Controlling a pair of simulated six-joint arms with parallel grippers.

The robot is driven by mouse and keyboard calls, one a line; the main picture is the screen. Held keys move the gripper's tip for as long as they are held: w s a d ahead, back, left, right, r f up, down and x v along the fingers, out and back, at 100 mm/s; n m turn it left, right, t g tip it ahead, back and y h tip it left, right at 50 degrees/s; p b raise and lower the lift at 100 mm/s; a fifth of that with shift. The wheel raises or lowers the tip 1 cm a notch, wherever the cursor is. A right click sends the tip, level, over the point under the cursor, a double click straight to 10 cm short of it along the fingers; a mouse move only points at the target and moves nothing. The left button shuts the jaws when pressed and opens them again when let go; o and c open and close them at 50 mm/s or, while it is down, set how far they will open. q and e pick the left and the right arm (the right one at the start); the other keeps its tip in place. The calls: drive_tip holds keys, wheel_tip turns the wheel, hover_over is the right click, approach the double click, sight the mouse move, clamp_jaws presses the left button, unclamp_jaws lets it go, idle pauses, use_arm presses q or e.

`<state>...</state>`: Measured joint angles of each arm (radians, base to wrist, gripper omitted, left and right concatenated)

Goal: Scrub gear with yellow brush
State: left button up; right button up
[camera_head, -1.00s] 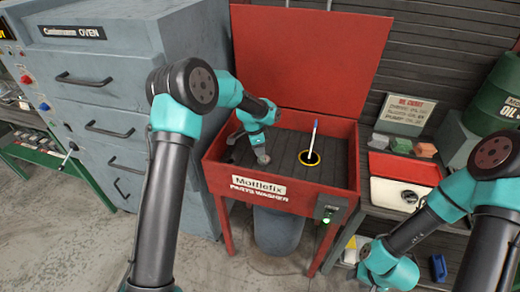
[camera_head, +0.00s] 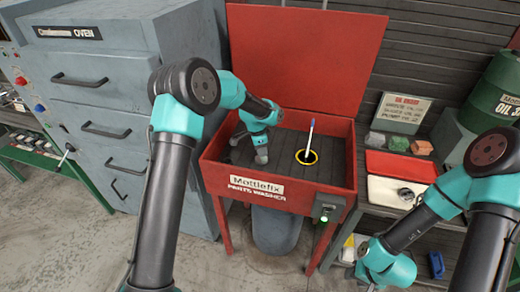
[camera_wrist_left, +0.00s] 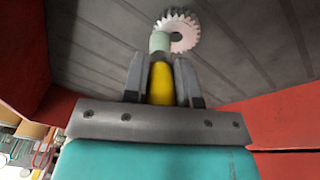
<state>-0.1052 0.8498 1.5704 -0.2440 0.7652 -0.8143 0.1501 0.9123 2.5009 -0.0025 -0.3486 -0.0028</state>
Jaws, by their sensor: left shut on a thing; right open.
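My left gripper (camera_head: 262,155) is inside the red parts washer, over its dark ribbed basin. In the left wrist view, my left gripper (camera_wrist_left: 161,85) is shut on the yellow brush (camera_wrist_left: 161,84). The brush's pale green end (camera_wrist_left: 160,42) points away from the fingers and overlaps the white toothed gear (camera_wrist_left: 181,30). I cannot tell whether they touch. The gear lies on the basin floor and is not clear in the head view. My right arm's teal wrist shows at the lower right of the head view; its fingers are out of sight.
The red parts washer (camera_head: 290,198) has its lid raised. A blue-tipped white rod (camera_head: 310,133) stands in a yellow ring (camera_head: 307,157) in the basin, right of my left gripper. A grey oven cabinet stands left.

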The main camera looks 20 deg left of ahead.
use_arm(q)
drive_tip(key=shift+d+f, duration=0.1)
drive_tip(key=shift+d, duration=0.45)
drive_tip(key=shift+a, duration=0.15)
drive_tip(key=shift+a+r, duration=0.2)
drive_tip(key=shift+a, duration=0.5)
drive_tip(key=shift+a+f, duration=0.1)
drive_tip(key=shift+a, duration=0.7)
wheel_tip(320, 180, up, 7)
idle(0.6)
